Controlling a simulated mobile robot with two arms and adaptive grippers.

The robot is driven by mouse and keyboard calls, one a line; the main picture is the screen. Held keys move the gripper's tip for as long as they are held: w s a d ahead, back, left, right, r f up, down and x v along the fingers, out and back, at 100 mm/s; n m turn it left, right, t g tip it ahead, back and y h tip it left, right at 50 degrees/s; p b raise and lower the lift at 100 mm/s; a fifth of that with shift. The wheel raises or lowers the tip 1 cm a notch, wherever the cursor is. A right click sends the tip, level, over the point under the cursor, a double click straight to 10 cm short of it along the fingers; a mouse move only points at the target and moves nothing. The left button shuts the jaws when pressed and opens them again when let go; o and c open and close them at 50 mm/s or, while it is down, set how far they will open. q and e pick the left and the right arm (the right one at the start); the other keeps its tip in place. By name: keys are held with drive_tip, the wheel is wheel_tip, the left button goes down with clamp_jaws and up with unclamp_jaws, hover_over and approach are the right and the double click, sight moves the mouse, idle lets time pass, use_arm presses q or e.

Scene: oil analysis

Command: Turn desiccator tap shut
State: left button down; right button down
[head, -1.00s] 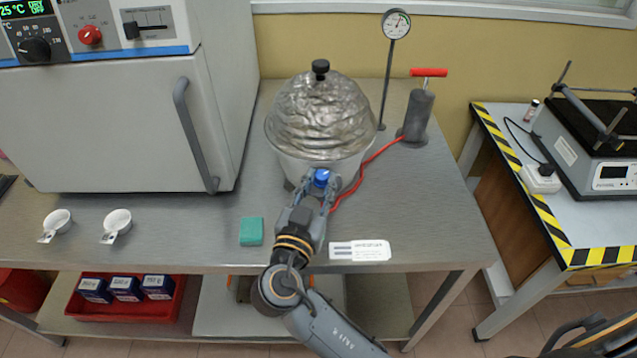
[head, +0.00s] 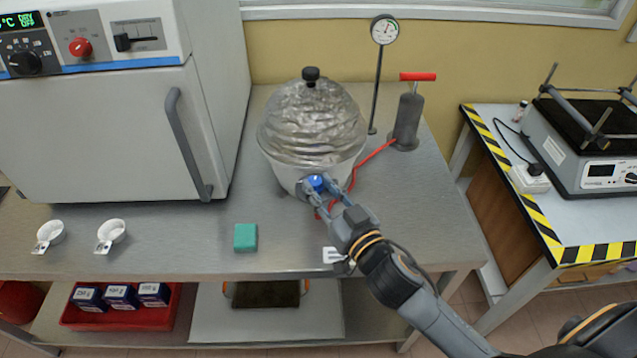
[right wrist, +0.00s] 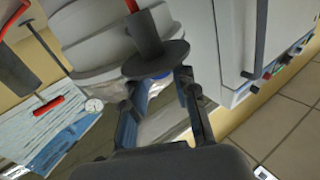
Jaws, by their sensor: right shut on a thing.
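The desiccator (head: 310,125) stands on the steel bench, a pale bowl under a domed lid that looks wrapped in foil, with a black knob on top. Its blue tap (head: 316,183) is on the front of the bowl. My right gripper (head: 317,190) is shut on the tap, its fingers on either side. The tap's exact angle is hard to tell. My left gripper is out of view.
A red hose (head: 372,157) runs from near the tap to a hand pump (head: 407,120). A gauge (head: 384,30) stands behind. An oven (head: 100,125) is at left. A green block (head: 245,237) and two white dishes (head: 112,231) lie in front. My right arm partly covers a white label (head: 331,255).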

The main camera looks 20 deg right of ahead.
drive_tip(key=shift+w+d+r+n+g+y+p, duration=0.15)
drive_tip(key=shift+n+g+y+p, duration=0.2)
drive_tip(key=shift+n+y, duration=0.4)
drive_tip(key=shift+s+d+r+n+g+y+p, duration=0.2)
drive_tip(key=shift+n+y+p, duration=0.25)
drive_tip(key=shift+y, duration=0.6)
drive_tip(key=shift+w+f, duration=0.2)
drive_tip(key=c, duration=1)
unclamp_jaws()
drive_tip(key=shift+a+f, duration=0.1)
drive_tip(key=shift+c, duration=0.2)
drive_tip(key=shift+s+d+f, duration=0.15)
drive_tip(key=shift+s+d, duration=0.05)
drive_tip(key=shift+s, duration=0.25)
drive_tip(key=v, duration=1.1)
drive_tip(key=shift+d, duration=0.1)
